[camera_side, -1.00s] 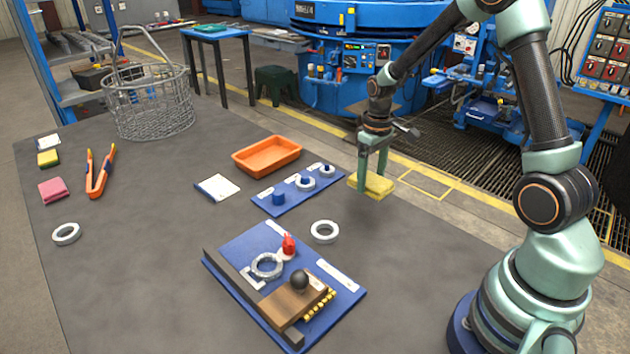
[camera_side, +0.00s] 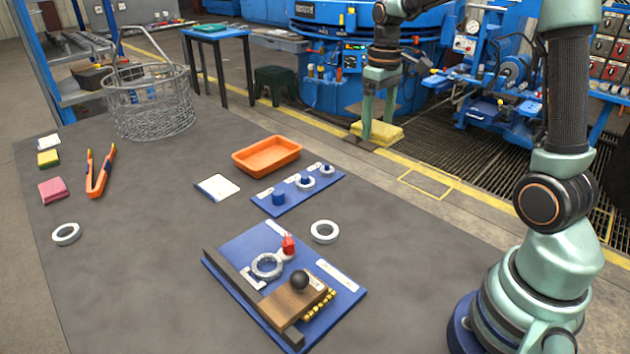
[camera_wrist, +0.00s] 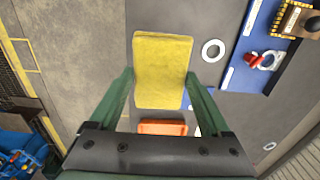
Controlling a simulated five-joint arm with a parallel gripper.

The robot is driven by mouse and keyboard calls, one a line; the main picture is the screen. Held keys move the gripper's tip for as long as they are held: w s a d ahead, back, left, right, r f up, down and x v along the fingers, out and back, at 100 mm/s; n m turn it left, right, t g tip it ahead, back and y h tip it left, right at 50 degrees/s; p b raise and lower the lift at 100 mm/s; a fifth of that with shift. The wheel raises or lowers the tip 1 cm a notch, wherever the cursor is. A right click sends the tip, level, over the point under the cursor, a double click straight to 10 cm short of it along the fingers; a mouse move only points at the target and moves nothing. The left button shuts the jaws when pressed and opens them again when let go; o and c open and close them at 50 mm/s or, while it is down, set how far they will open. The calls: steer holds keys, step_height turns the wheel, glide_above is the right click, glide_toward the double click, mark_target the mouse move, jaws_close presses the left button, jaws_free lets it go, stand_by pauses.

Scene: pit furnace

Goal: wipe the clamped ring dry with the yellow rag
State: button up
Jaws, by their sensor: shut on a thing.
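My gripper (camera_side: 380,112) is shut on the yellow rag (camera_side: 378,134), which hangs level between the fingers in the air, near the table's far right edge in the side view. In the wrist view the rag (camera_wrist: 162,70) fills the space between the green fingers (camera_wrist: 158,88). The clamped ring (camera_side: 267,266) is a grey metal ring lying on the blue fixture plate (camera_side: 345,289), beside a red clamp (camera_side: 289,245). The rag is well apart from the ring. I cannot tell from here whether the ring is wet.
A loose white ring (camera_side: 325,232) lies beside the fixture. A blue board with rings on pegs (camera_side: 263,198) and an orange tray (camera_side: 266,155) stand behind. A wooden block with a black knob (camera_side: 299,280) rises from the fixture.

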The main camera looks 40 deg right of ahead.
steer(key=o, duration=0.4)
steer(key=shift+c, duration=1.1)
steer(key=shift+w+a, duration=0.1)
steer(key=shift+a, duration=0.05)
steer(key=w+a+f, duration=0.2)
steer(key=a+f, duration=0.1)
steer(key=a, duration=0.7)
steer(key=w+a+f, duration=0.2)
steer(key=a, duration=0.8)
steer(key=w+a+f, duration=0.2)
steer(key=a+f, duration=0.1)
steer(key=a, duration=0.8)
steer(key=shift+d+f, duration=0.15)
steer(key=shift+f, duration=1.9)
steer(key=shift+d+f, duration=0.1)
steer(key=shift+f, duration=1.9)
